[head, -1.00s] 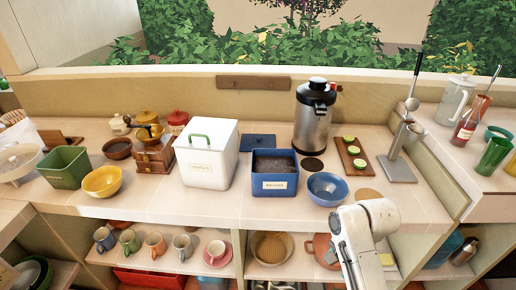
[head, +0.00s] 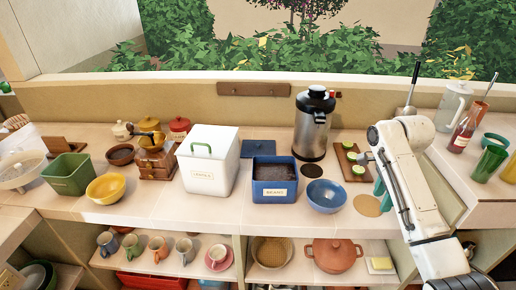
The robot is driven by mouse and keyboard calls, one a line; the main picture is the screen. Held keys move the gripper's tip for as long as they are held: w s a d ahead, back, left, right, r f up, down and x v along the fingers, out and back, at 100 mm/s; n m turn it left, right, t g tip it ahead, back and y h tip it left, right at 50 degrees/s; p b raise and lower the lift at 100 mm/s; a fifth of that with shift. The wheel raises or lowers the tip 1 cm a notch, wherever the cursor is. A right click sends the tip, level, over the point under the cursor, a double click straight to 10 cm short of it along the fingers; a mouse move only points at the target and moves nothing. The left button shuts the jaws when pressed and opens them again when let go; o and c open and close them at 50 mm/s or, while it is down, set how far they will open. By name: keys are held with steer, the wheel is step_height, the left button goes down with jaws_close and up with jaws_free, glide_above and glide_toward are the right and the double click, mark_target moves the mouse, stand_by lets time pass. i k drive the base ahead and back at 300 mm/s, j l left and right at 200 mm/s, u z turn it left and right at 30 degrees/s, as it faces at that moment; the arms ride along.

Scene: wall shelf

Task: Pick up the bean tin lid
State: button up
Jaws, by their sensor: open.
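The bean tin lid (head: 258,148) is a flat dark blue square lying on the counter, behind the blue bean tin (head: 275,181). The tin stands open with dark contents and a BEANS label. The tin hides none of the lid's middle, though its front edge is close behind the tin.
A tall white canister (head: 207,170) stands left of the lid. A steel flask (head: 314,125) stands right of it, between lid and gripper. A blue bowl (head: 326,195) and a wooden board (head: 345,152) with lime halves are nearby. My arm largely covers the lever press.

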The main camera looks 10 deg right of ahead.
mark_target(250, 148)
steer(key=i+j, duration=0.4)
steer(key=i, duration=0.15)
steer(key=i+j, duration=0.75)
steer(key=i, duration=0.3)
